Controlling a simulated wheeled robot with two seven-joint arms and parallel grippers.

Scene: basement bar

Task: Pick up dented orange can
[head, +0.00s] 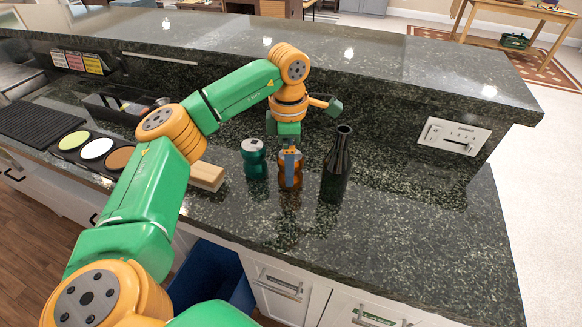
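The orange can (290,171) stands upright on the dark stone counter, with a pinched middle and a grey patch near its top. A dark green can (254,160), also pinched at the waist, stands just left of it. A dark bottle (336,168) stands just right of it. The exact gap to the can is hard to judge. My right gripper is out of view.
A wooden block (206,176) lies left of the cans, partly behind my arm. A black tray with coloured rounds (96,149) is farther left. A raised bar ledge (400,62) with an outlet panel (454,136) stands behind. The counter right of the bottle is clear.

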